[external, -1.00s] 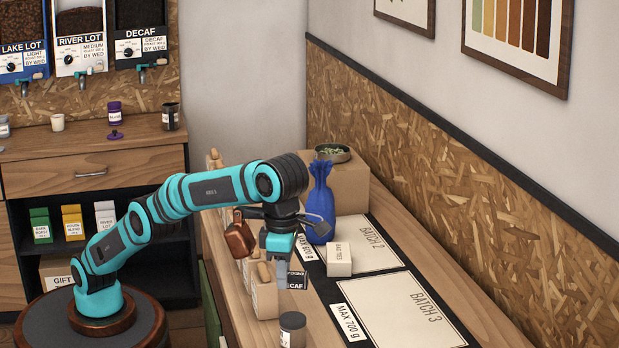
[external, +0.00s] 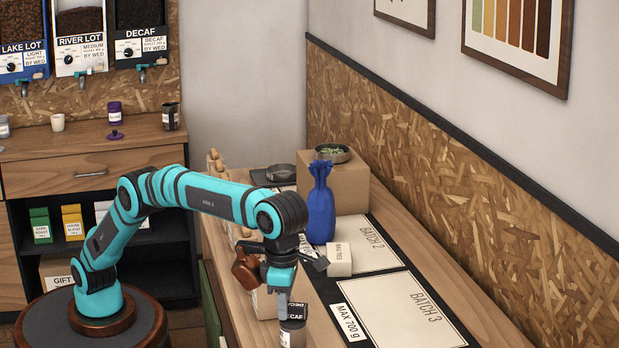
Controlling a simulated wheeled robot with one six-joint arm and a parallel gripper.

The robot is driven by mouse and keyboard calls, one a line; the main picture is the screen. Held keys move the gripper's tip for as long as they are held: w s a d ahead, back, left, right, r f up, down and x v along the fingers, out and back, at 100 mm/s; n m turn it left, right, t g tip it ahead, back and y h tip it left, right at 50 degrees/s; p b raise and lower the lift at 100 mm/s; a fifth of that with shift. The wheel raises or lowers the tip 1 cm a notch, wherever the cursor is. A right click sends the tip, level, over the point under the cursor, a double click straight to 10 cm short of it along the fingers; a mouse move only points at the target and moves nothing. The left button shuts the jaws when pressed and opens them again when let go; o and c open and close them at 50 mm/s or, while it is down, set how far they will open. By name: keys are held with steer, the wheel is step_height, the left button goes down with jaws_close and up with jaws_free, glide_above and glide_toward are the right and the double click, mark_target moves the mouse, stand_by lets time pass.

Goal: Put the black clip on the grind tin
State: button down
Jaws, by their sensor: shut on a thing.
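My gripper (external: 292,301) points down near the front of the bench and is shut on the black clip (external: 292,312), which carries a DECAF label. The clip overlaps the top of a small dark tin with a pale label, which I take for the grind tin (external: 290,337). The tin stands upright on the bench near the bottom edge of the view. The clip and gripper hide most of the tin's top. I cannot tell whether the clip touches the tin or is just above it.
A blue tied bag (external: 320,207), a small white box (external: 340,260) and a cardboard box (external: 347,183) stand beyond my gripper. The Batch 3 mat (external: 400,307) to the right is clear. Pale containers stand along the bench's left edge, partly behind my arm.

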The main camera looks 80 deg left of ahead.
steer(key=shift+f, duration=0.1)
steer(key=c, duration=1.3)
jaws_free()
steer(key=shift+o, duration=0.2)
step_height(320, 180, up, 7)
steer(key=shift+f, duration=0.2)
steer(key=shift+r, duration=0.55)
